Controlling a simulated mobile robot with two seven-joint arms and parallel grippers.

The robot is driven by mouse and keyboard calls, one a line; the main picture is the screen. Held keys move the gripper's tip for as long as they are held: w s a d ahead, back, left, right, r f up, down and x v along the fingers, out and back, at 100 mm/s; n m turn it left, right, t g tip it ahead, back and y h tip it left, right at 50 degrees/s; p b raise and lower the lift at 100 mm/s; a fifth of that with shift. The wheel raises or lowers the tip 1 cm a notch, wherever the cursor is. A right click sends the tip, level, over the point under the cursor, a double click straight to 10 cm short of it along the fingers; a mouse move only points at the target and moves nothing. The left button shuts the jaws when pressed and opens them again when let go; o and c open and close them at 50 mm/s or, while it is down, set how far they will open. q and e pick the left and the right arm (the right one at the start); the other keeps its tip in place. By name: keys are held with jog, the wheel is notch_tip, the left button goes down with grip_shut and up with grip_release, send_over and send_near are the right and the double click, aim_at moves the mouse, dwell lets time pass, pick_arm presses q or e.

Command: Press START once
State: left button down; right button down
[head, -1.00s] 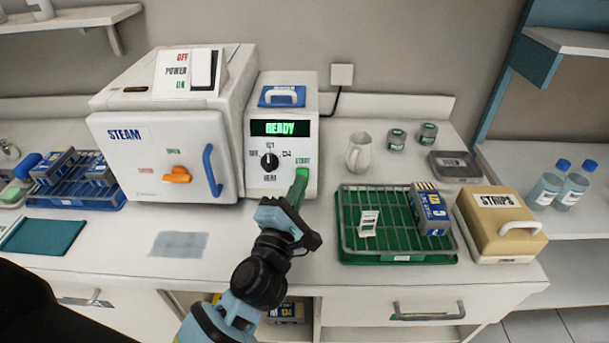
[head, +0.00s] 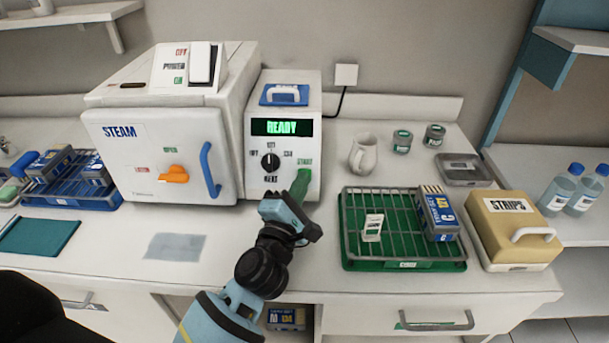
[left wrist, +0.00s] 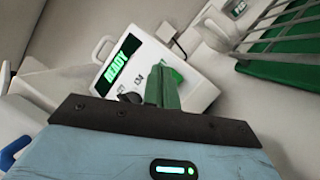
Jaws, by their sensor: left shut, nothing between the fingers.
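The white control unit (head: 260,205) stands beside the steam sterilizer. Its lit display (head: 282,127) reads READY in green. The green START button (head: 306,173) is at the lower right of its front panel, with the START label above it. My left gripper (head: 299,182) is shut and empty, its green fingers pointing at the button and covering part of it. In the left wrist view the closed fingertips (left wrist: 160,70) overlap the green button (left wrist: 176,75). I cannot tell whether they touch it. My right gripper is not in view.
The sterilizer (head: 160,160) with an orange latch and blue handle is left of the unit. A black dial (head: 270,162) sits left of the button. A green rack tray (head: 405,265), a white jug (head: 363,153) and a STRIPS box (head: 512,250) are to the right.

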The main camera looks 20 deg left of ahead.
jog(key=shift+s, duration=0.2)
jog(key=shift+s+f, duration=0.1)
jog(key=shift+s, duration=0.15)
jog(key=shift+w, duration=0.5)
pick_arm(q)
jog(key=shift+w, duration=0.1)
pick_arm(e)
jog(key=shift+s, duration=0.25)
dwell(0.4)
pick_arm(q)
jog(key=shift+w+a+f, duration=0.1)
jog(key=shift+w+f, duration=0.1)
jog(key=shift+w, duration=0.05)
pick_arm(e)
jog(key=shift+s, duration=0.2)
pick_arm(q)
jog(key=shift+w+f, duration=0.1)
jog(key=shift+w, duration=0.05)
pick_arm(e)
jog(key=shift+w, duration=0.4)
